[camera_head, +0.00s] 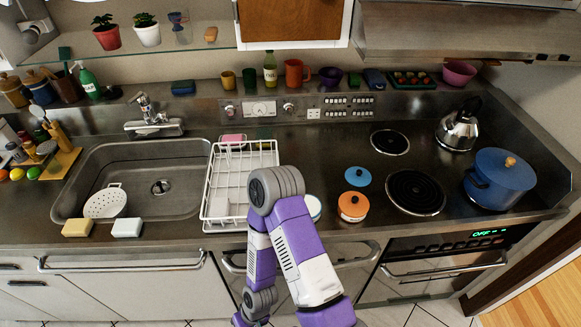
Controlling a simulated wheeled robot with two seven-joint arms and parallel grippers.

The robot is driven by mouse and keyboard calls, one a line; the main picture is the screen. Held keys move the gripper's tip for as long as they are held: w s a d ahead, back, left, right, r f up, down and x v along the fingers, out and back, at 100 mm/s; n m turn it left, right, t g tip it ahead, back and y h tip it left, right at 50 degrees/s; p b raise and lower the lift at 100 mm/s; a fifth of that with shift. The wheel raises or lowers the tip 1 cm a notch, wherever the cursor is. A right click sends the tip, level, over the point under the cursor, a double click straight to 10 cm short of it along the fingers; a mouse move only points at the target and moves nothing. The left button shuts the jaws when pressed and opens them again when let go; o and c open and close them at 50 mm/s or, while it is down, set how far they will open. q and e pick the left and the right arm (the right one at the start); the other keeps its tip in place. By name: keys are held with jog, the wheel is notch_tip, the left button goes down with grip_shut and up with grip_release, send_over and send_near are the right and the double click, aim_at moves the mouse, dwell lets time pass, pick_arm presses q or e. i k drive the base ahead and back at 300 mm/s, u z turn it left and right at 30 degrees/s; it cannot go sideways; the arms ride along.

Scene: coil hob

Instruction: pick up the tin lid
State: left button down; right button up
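I cannot tell for certain which of these is the tin lid, or whether the orange one sits on a tin. A small round white thing with a teal rim (314,207) stands left of them, partly hidden by my purple and white arm. That arm bends over the counter's front edge and its lower end leaves the bottom of the view. Neither gripper shows.
A white dish rack (214,214) stands left of my arm, beside the sink (79,201). A blue pot (505,182) with an orange knob and a steel kettle (459,128) stand right of the coil burners (415,192). The worktop behind the blue lid is clear.

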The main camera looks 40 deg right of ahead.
aim_at(357, 176)
jog(key=u, duration=0.7)
jog(key=k, duration=0.85)
jog(key=z, duration=1.1)
